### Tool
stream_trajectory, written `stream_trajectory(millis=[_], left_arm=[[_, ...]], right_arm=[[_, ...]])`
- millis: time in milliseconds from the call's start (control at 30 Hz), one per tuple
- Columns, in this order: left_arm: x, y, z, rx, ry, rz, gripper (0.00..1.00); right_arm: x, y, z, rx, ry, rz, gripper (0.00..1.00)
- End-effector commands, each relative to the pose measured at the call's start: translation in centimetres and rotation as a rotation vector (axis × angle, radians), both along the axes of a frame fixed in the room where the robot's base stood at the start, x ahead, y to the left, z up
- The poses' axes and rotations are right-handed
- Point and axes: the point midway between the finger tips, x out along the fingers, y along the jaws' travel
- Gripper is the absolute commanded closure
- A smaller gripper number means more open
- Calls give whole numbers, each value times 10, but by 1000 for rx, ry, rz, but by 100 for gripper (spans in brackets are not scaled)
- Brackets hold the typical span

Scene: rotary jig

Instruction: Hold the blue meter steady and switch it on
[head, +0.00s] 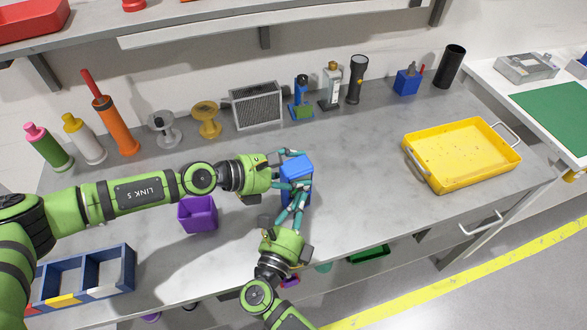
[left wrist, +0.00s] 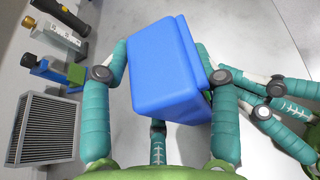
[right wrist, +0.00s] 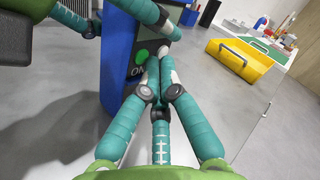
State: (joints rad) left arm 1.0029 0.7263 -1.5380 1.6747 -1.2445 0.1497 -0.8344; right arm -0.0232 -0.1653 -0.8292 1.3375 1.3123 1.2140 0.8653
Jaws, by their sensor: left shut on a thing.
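The blue meter (head: 296,167) stands on the grey bench, and its blue body fills the middle of the left wrist view (left wrist: 165,70). My left gripper (head: 288,176) is shut on it, with teal fingers on both sides. In the right wrist view the meter's blue edge (right wrist: 113,70) frames a dark face with a round green button (right wrist: 141,55) and the label ON below it. My right gripper (right wrist: 154,85) is shut, its fingertips drawn together just in front of the face, close to the button. I cannot tell whether they touch it. Fingers partly hide the face.
A purple bin (head: 198,214) stands left of the meter, and a yellow tray (head: 440,178) lies to the right. A vent box (head: 257,106), a blue-green device (head: 301,100) and a flashlight (head: 356,78) stand along the back. The bench between meter and tray is clear.

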Motion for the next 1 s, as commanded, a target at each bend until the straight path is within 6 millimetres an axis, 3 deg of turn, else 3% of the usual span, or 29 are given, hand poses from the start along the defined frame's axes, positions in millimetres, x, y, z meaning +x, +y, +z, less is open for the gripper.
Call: stream_trajectory(millis=[33, 567, 1000], left_arm=[[-1, 0, -2, 3, 2, -2, 78], [-1, 0, -2, 3, 2, -2, 78], [-1, 0, -2, 3, 2, -2, 78]], right_arm=[[1, 6, 8, 22, -6, -2, 100], [-15, 6, 8, 21, 5, 5, 100], [-50, -14, 8, 17, 2, 3, 100]])
